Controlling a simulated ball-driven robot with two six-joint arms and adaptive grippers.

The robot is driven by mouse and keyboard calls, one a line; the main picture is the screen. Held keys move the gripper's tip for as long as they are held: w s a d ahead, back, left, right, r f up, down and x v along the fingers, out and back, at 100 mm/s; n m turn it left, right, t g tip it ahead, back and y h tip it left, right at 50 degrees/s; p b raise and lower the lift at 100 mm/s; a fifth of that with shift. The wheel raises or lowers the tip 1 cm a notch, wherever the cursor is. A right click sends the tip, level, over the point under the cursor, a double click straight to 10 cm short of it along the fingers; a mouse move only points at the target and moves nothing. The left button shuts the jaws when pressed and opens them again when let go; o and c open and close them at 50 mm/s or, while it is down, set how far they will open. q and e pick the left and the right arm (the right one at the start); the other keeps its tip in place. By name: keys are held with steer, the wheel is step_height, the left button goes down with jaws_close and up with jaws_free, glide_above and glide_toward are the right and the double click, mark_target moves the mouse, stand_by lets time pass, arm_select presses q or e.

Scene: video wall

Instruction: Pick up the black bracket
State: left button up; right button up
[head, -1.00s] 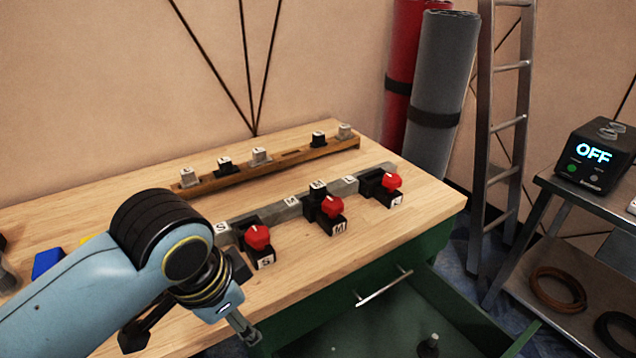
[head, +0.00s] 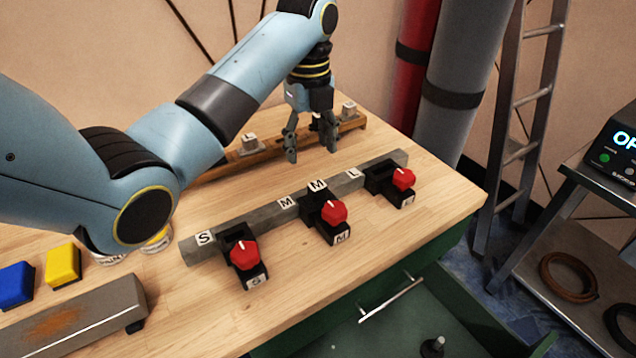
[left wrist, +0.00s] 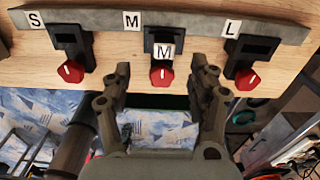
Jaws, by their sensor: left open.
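Three black brackets with red knobs, the left one (head: 243,256), the middle one (head: 327,214) and the right one (head: 390,184), sit along a grey bar (head: 262,212) on the wooden workbench. The bar carries S, M and L labels. The brackets also show in the left wrist view, with the middle bracket (left wrist: 161,58) seen between my fingertips. Which one the task means I cannot tell. My left gripper (head: 311,153) is open and empty, pointing down above the bench, behind the bar in the head view. It hides part of a wooden rack. My right gripper is out of view.
The wooden rack (head: 215,170) with small blocks stands behind the bar. A blue block (head: 15,286), a yellow block (head: 63,264) and a rusty metal bar (head: 75,318) lie at left. An open green drawer (head: 425,325) juts out in front.

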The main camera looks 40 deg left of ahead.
mark_target(317, 184)
arm_select(q)
step_height(317, 184, down, 5)
steer(key=shift+d+r, duration=0.1)
steer(key=shift+r, duration=0.05)
steer(key=f, duration=0.2)
steer(key=d+f, duration=0.1)
steer(key=f, duration=0.2)
steer(key=shift+w+d, duration=0.1)
steer(key=shift+w, duration=0.05)
steer(key=shift+f, duration=0.25)
steer(key=c, duration=0.8)
jaws_close()
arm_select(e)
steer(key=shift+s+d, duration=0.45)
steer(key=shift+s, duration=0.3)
